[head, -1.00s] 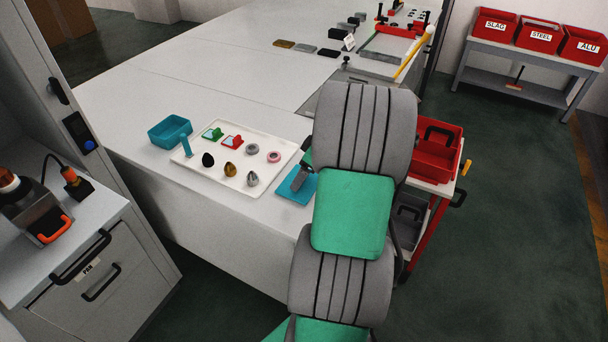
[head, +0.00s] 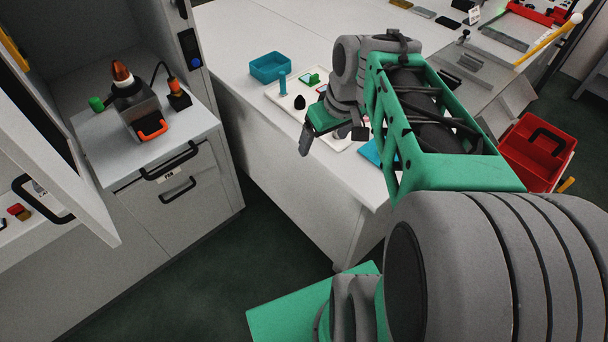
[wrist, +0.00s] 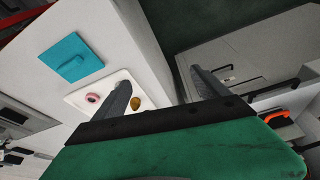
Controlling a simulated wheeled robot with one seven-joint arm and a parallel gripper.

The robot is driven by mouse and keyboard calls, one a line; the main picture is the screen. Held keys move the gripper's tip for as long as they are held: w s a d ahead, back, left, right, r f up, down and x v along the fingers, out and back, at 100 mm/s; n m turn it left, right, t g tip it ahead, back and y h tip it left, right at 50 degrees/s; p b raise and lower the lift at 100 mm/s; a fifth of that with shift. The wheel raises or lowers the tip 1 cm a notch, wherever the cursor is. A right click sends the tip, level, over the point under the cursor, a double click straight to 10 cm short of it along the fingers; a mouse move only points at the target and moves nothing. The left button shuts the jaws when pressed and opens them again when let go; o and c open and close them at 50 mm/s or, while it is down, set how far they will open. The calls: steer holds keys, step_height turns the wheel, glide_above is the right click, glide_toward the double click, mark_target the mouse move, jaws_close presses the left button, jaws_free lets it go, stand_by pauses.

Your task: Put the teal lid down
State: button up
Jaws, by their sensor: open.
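The teal lid (wrist: 72,57) lies flat on the white worktop, apart from the white tray (wrist: 78,98), in the wrist view. In the head view only a part of the lid (head: 371,152) shows, right of the tray, with my arm hiding the rest. My gripper (wrist: 165,86) is open with nothing between its fingers, and it is off to the side of the lid. In the head view my gripper (head: 306,138) hangs near the front edge of the worktop, in front of the tray. An open teal box (head: 270,67) stands at the tray's far left corner.
The tray holds several small parts, including a pink ring (wrist: 91,98) and a brass piece (wrist: 135,103). A cabinet with a drawer (head: 165,160) and a soldering-like tool (head: 140,105) stands at left. A red bin (head: 538,150) is at right. Floor between cabinet and worktop is clear.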

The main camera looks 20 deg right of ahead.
steer(key=s+a+f+m, duration=0.1)
steer(key=s+a+f, duration=0.1)
steer(key=s+a, duration=0.5)
steer(key=shift+a+f+m+h, duration=0.3)
steer(key=shift+a+f, duration=0.1)
steer(key=shift+a, duration=0.6)
steer(key=shift+c, duration=0.2)
